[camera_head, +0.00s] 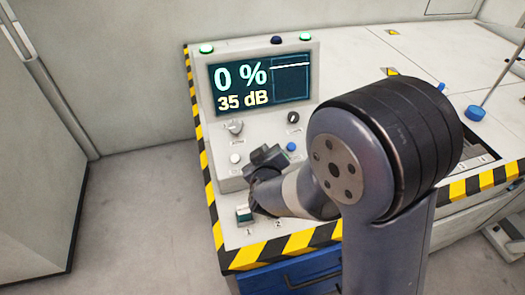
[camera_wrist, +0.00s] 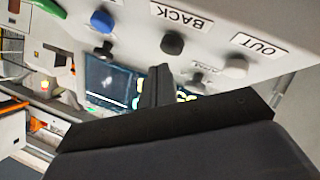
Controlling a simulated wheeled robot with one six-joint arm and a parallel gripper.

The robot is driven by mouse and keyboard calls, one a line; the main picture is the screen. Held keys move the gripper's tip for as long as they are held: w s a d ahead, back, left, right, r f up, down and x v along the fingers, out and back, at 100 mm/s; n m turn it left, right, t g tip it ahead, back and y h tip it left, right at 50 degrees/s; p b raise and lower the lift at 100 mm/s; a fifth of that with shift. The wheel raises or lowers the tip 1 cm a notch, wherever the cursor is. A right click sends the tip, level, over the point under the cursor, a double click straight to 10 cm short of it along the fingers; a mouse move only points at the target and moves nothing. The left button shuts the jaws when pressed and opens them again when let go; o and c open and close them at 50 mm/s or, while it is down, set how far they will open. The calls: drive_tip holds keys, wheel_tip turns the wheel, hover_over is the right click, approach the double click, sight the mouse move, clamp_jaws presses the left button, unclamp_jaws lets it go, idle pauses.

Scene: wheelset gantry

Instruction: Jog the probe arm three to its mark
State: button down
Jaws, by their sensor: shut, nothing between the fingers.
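The console (camera_head: 200,105) has a display (camera_head: 262,82) reading "0 %" and "35 dB". A white button (camera_head: 236,158) and a blue button (camera_head: 291,146) show on its panel. In the wrist view the white button (camera_wrist: 236,66) is by the label OUT, a dark button (camera_wrist: 172,43) by BACK, and the blue button (camera_wrist: 102,20) lies left. My gripper (camera_head: 262,158) is shut and empty, in front of the panel between the white and blue buttons, hiding the dark one in the head view. Its fingers (camera_wrist: 157,85) point toward the dark button; contact cannot be told. I cannot identify probe arm three or its mark.
A grey knob (camera_head: 235,127) and a black knob (camera_head: 293,117) sit above the buttons. A small switch (camera_head: 244,213) stands near labels 1 and 2. Clear floor (camera_head: 130,220) lies left.

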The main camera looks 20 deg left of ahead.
drive_tip(key=r+p, duration=0.1)
drive_tip(key=s+r+p, duration=0.1)
drive_tip(key=r, duration=0.1)
drive_tip(key=d+r+p, duration=0.1)
drive_tip(key=p, duration=0.1)
drive_tip(key=shift+s+r, duration=0.3)
drive_tip(key=shift+s, duration=0.1)
drive_tip(key=shift+f, duration=0.15)
idle(1.2)
drive_tip(key=r, duration=0.1)
drive_tip(key=s+r+p, duration=0.1)
drive_tip(key=d+r+p, duration=0.1)
drive_tip(key=shift+s+r, duration=0.2)
drive_tip(key=shift+r, duration=0.15)
idle(0.5)
drive_tip(key=shift+f, duration=0.1)
